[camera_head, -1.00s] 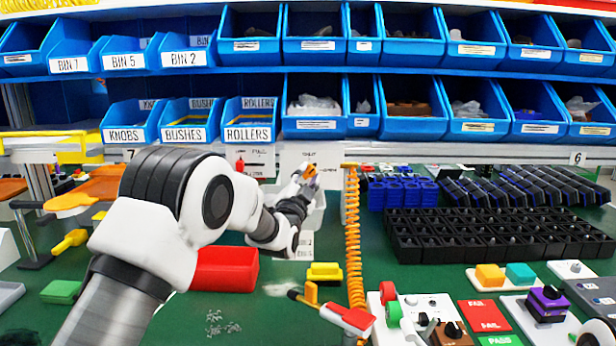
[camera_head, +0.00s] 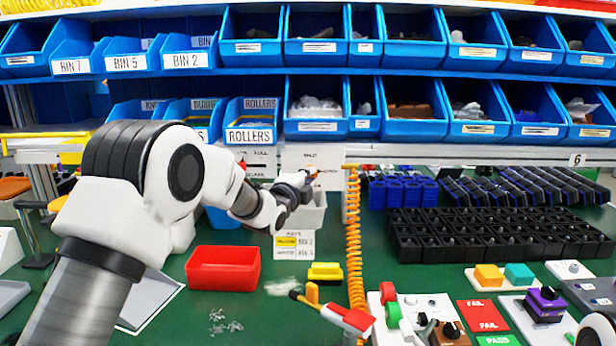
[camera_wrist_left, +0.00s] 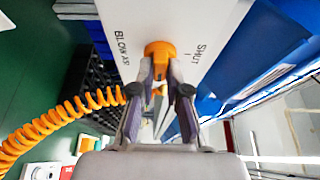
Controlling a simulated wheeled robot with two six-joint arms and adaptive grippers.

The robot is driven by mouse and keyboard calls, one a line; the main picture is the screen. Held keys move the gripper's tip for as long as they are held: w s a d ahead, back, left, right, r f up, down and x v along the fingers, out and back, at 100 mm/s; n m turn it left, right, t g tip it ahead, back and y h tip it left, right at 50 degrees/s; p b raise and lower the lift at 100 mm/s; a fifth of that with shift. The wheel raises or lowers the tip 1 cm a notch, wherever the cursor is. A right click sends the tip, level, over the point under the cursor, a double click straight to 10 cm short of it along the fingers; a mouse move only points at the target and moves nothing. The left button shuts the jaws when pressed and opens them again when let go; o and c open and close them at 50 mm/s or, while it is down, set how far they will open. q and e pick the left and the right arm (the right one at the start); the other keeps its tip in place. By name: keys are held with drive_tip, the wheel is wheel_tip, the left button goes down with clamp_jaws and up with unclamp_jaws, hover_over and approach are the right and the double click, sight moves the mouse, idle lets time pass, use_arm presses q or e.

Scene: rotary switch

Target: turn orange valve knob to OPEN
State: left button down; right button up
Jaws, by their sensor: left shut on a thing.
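The orange valve knob (camera_wrist_left: 158,50) is on a white panel (camera_wrist_left: 205,18) in the left wrist view. SHUT is printed on the panel to the right of the knob, and other lettering, partly cut off, to its left. My left gripper (camera_wrist_left: 159,78) is shut on the knob, with one finger on each side. In the head view the left gripper (camera_head: 305,183) is at the white panel (camera_head: 312,158) below the blue bins, and only a small bit of orange shows at its tips. I cannot read the knob's pointing direction.
An orange coiled hose (camera_head: 354,240) hangs just right of the panel; it also shows in the left wrist view (camera_wrist_left: 50,122). A red bin (camera_head: 223,268) stands below my left arm. Black trays (camera_head: 490,235) fill the right. Blue bins (camera_head: 318,105) line the shelf above.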

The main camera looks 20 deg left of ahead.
use_arm(q)
drive_tip(key=shift+r, duration=0.3)
drive_tip(key=c, duration=1.2)
unclamp_jaws()
drive_tip(key=shift+o, duration=0.2)
drive_tip(key=shift+w+f, duration=0.15)
drive_tip(key=shift+f, duration=0.05)
drive_tip(key=s+a, duration=0.1)
drive_tip(key=s, duration=1.1)
drive_tip(key=shift+a, duration=0.15)
